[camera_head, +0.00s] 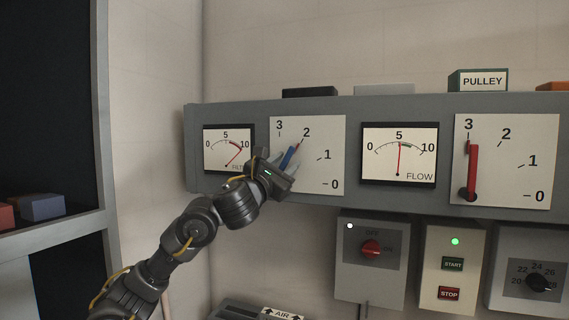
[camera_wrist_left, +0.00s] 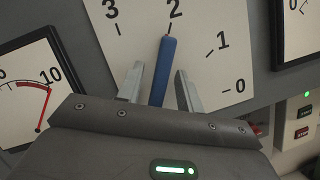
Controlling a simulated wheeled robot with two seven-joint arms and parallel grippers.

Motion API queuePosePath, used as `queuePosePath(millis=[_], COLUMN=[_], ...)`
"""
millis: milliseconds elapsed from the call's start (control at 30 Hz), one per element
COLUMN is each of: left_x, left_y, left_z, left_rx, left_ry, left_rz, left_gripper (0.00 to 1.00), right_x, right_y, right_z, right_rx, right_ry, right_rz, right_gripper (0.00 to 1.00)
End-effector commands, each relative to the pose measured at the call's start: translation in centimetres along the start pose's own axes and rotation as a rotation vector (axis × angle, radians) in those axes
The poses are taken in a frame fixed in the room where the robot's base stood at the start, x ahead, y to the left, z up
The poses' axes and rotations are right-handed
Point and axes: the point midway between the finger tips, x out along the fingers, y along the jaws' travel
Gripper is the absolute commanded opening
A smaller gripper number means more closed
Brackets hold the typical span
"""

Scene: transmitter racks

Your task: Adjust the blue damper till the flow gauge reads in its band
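The blue damper handle (camera_head: 291,156) is on a white scale plate (camera_head: 330,135) marked 0 to 3 and points close to the 2 mark. My left gripper (camera_head: 285,163) is at the handle. In the left wrist view, its two fingers (camera_wrist_left: 158,84) stand open on either side of the blue handle (camera_wrist_left: 164,68), with a gap visible on both sides. The handle's lower end is hidden behind the gripper. The flow gauge (camera_head: 399,165) has its red needle near 5, at or beside the left end of a short green band; I cannot tell whether it is inside. My right gripper is not in view.
The filter gauge (camera_head: 226,150) is left of the blue damper. A red damper handle (camera_head: 472,172) on the right points at 3. Below are a red switch box (camera_head: 370,275) and a start/stop box (camera_head: 451,275) with a green light. A dark shelf stands at left.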

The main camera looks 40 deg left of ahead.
Motion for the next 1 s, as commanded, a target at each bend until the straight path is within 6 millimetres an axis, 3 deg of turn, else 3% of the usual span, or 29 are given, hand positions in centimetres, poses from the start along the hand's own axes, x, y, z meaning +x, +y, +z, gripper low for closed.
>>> queuePosePath(millis=[100, 367, 667, 1000], left_x=[0.0, 0.0, -0.1, 0.4], left_y=[0.0, 0.0, 0.0, 1.6], left_z=[0.0, 0.0, -0.1, -0.9], left_rx=[0.000, 0.000, -0.010, -0.278], left_ry=[0.000, 0.000, -0.001, -0.002], left_rz=[0.000, 0.000, 0.004, 0.120], left_gripper=[0.34, 0.00, 0.00, 0.00], right_x=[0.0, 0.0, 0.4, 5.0], right_y=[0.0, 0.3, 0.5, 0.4], right_z=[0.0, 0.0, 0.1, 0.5], right_rx=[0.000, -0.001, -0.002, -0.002], right_ry=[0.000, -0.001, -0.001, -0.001], right_rz=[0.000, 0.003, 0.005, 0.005], right_gripper=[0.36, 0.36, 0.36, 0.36])
